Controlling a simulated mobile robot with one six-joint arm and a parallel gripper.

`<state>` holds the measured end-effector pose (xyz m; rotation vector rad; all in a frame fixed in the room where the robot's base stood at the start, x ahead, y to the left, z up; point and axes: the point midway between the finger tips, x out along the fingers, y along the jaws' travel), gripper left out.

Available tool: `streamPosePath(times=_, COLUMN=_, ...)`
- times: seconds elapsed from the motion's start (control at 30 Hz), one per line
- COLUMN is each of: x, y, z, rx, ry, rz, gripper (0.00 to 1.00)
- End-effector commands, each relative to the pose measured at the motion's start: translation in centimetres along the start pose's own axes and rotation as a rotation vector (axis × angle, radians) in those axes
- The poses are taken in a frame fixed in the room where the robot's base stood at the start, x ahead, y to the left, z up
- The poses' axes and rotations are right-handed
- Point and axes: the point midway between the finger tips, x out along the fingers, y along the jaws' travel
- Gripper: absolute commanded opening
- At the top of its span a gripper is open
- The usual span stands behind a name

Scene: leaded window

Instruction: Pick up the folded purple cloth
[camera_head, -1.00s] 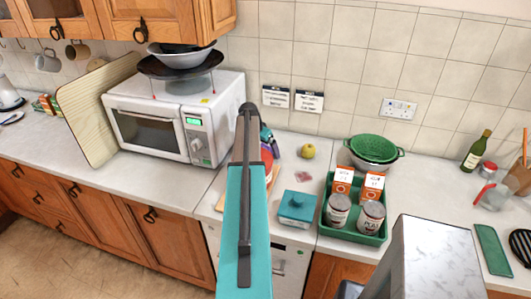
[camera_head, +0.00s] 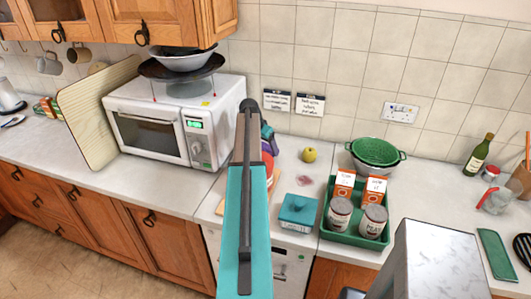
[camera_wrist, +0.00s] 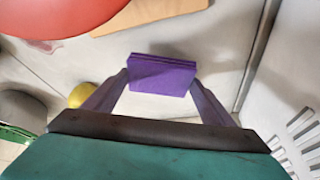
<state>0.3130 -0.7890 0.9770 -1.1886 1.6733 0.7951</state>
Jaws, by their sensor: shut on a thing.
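The folded purple cloth (camera_wrist: 162,76) is a small, flat, layered block in the wrist view. It sits between the tips of my gripper (camera_wrist: 158,84), which is shut on it. The cloth appears to be above the pale worktop, but the exact gap is hard to tell. In the head view my gripper (camera_head: 267,135) shows only partly beside my teal arm, near the microwave's right side. The cloth is mostly hidden there.
A red object (camera_wrist: 60,15) and a wooden board (camera_wrist: 150,12) lie close by. A yellow apple (camera_head: 310,155), teal box (camera_head: 298,210) and green tray (camera_head: 350,237) with cans and cartons stand to the right. The microwave (camera_head: 170,122) is left.

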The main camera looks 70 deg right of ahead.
Motion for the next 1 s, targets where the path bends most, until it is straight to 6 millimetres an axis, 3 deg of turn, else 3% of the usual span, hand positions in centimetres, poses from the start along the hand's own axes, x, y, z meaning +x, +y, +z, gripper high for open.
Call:
streamPosePath(times=0.5, x=-5.6, y=-0.1, z=-2.4, rx=0.0, ry=0.002, rz=-0.002, gripper=0.52)
streamPosePath(times=1.0, x=-6.7, y=0.0, z=-2.8, rx=0.0, ry=0.001, rz=0.0, gripper=0.52)
